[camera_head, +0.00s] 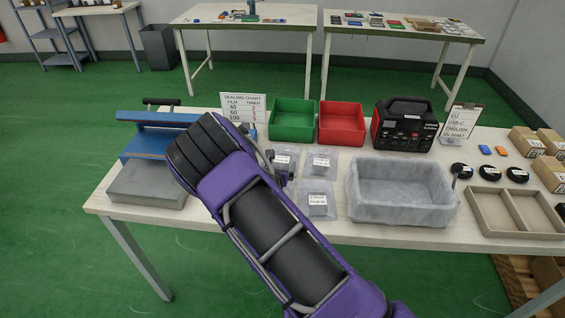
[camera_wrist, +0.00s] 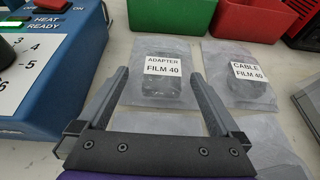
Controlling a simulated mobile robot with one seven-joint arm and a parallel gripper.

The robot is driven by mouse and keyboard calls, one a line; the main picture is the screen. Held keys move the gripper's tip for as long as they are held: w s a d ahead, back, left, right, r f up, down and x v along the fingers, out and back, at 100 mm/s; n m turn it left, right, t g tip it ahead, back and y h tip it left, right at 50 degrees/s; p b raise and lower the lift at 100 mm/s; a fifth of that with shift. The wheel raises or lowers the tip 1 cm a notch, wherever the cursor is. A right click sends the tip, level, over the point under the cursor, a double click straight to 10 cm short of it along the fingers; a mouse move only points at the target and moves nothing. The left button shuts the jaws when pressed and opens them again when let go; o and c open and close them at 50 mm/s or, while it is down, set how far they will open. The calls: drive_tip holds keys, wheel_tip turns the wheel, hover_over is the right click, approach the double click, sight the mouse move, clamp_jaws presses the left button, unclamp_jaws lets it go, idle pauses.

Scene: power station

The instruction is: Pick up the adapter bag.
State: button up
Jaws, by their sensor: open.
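The adapter bag (camera_wrist: 165,95) is a clear flat pouch with a white label reading "ADAPTER FILM 40", lying on the table in the wrist view. In the head view the adapter bag (camera_head: 287,153) is partly hidden behind my arm. My gripper (camera_wrist: 160,73) is open and empty, its two fingers pointing toward the bag, one on each side of it in the picture. I cannot tell its height above the bag. In the head view my gripper (camera_head: 279,166) shows only in part beside the bag.
A cable bag (camera_wrist: 241,75) lies close to the right, with a third bag (camera_head: 317,201) nearer the front. A blue sealing machine (camera_wrist: 45,70) stands left. Green (camera_head: 291,119) and red (camera_head: 341,123) bins stand behind; a lined grey tray (camera_head: 402,215) sits right.

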sight(282, 159)
drive_tip(key=x, duration=0.5)
drive_tip(key=shift+w+d+r, duration=0.15)
drive_tip(key=c, duration=1.3)
